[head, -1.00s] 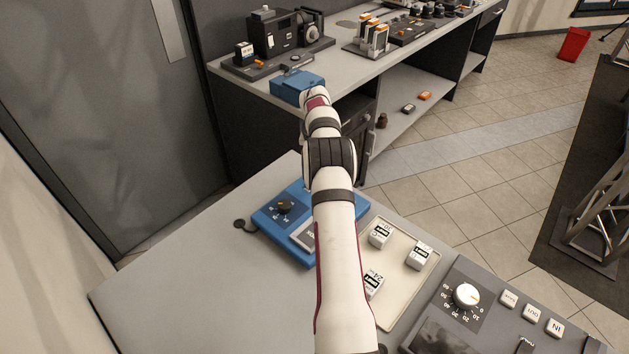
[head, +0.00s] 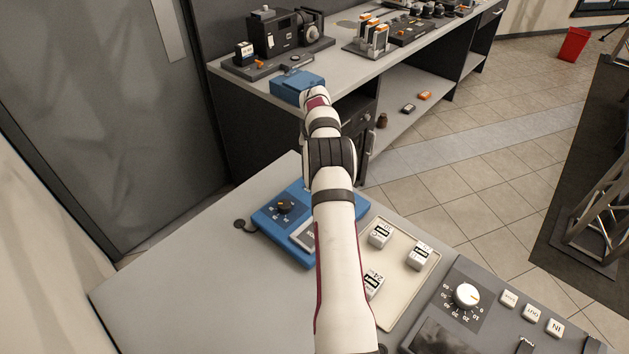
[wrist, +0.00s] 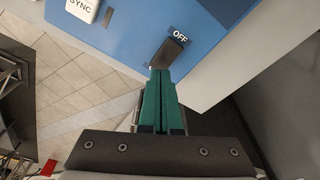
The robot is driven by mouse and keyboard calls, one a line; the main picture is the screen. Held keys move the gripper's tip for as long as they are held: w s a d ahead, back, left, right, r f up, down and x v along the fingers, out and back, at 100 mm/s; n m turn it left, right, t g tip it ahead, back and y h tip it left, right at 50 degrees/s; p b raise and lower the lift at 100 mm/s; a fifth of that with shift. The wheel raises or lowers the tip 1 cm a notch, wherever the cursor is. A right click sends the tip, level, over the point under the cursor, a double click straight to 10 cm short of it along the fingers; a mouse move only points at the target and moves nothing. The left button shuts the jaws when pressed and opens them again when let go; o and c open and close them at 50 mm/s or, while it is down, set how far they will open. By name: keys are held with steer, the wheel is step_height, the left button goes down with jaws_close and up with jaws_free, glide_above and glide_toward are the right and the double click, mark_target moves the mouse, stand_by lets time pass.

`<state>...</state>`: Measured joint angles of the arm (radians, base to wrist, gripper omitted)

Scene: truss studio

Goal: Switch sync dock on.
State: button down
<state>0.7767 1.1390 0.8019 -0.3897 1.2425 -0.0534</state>
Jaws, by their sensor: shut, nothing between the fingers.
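In the wrist view a blue unit (wrist: 125,35) fills the top, with a white button marked SYNC (wrist: 84,8) at its upper left. A dark switch lever (wrist: 168,52) stands on it beside a dark OFF label (wrist: 180,34). My gripper (wrist: 165,73), with green fingers, is shut and empty. Its tips are right at the lever's near end; I cannot tell whether they touch. In the head view a blue box (head: 297,86), which seems to be this unit, sits at the far bench's front edge. My arm reaches to it and hides the fingers and lever there.
A second blue unit (head: 272,222) with a black dial lies on the near table, beside a cream tray (head: 408,293) of white blocks. A grey panel (head: 490,290) with a white knob is at right. The far bench (head: 350,88) also holds a camera and other gear.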

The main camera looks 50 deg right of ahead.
steer(key=shift+f, duration=0.85)
stand_by(0.5)
steer(key=shift+r, duration=3.5)
steer(key=w+a+r+n+y, duration=0.1)
steer(key=a+r, duration=0.4)
steer(key=a, duration=0.2)
steer(key=a+r+n, duration=0.1)
steer(key=a+r, duration=0.3)
steer(key=a, duration=0.3)
steer(key=s+a+r+n+y, duration=0.1)
steer(key=s+a+r, duration=0.2)
steer(key=a, duration=0.5)
steer(key=s+a+r+n, duration=0.1)
steer(key=s+a+r, duration=0.15)
steer(key=a, duration=0.45)
steer(key=s+a+f+n, duration=0.1)
steer(key=s+a+f, duration=0.1)
steer(key=s+a, duration=0.6)
steer(key=s+a+f+n+g+y, duration=0.1)
steer(key=s+a, duration=0.7)
steer(key=s, duration=0.8)
steer(key=shift+a+f, duration=0.2)
steer(key=shift+f, duration=0.4)
